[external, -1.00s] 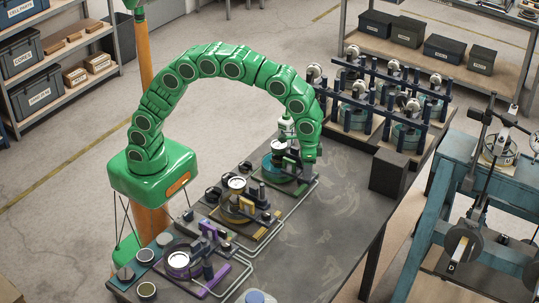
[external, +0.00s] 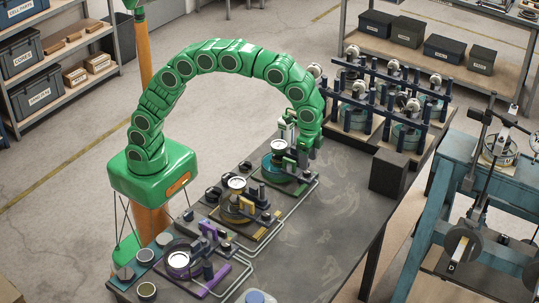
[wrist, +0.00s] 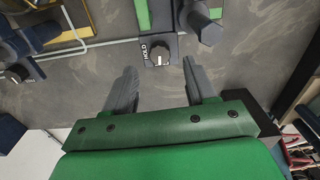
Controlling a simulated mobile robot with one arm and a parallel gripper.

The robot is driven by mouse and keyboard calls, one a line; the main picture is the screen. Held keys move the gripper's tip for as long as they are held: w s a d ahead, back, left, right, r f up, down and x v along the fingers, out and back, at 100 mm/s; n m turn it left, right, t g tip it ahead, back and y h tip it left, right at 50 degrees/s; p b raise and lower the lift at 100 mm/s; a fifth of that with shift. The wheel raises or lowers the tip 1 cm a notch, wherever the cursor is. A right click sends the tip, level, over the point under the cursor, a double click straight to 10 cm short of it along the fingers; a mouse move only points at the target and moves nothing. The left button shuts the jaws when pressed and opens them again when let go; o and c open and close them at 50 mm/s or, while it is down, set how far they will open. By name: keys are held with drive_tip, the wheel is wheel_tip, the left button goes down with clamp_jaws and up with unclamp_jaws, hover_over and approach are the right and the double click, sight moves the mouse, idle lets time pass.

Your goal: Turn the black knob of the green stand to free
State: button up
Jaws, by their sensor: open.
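The green stand (external: 277,176) is the far one of three similar stands on the dark bench in the external view. The word HOLD is readable at the knob's left; no FREE label is readable. Green stand parts (wrist: 142,15) show above the knob. My gripper (wrist: 160,72) is open and empty, its two grey fingers either side of the knob in the picture and apart from it. Exact height above the knob cannot be told.
A dark blue-grey post (wrist: 205,22) stands close right of the knob. The yellow stand (external: 237,207) and purple stand (external: 180,262) are nearer on the bench, with pale tubes along them. A black block (external: 388,173) stands right. The bench's middle right is clear.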

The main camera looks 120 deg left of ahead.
drive_tip(key=shift+r, duration=1.65)
drive_tip(key=shift+s, duration=0.15)
drive_tip(key=shift+s+f, duration=0.15)
drive_tip(key=shift+f, duration=0.1)
wheel_tip(320, 180, down, 8)
drive_tip(key=shift+r, duration=0.2)
drive_tip(key=m, duration=0.6)
drive_tip(key=shift+a+r, duration=0.1)
drive_tip(key=shift+r, duration=0.05)
wheel_tip(320, 180, up, 8)
drive_tip(key=shift+f, duration=0.15)
drive_tip(key=s+d+r+n, duration=0.1)
drive_tip(key=s+d, duration=0.3)
drive_tip(key=s, duration=0.4)
drive_tip(key=s+d+r+n, duration=0.1)
drive_tip(key=s+d, duration=0.3)
drive_tip(key=s, duration=0.5)
drive_tip(key=s+d+r+n+g, duration=0.1)
drive_tip(key=s+d, duration=0.4)
drive_tip(key=s, duration=0.4)
drive_tip(key=shift+r, duration=0.35)
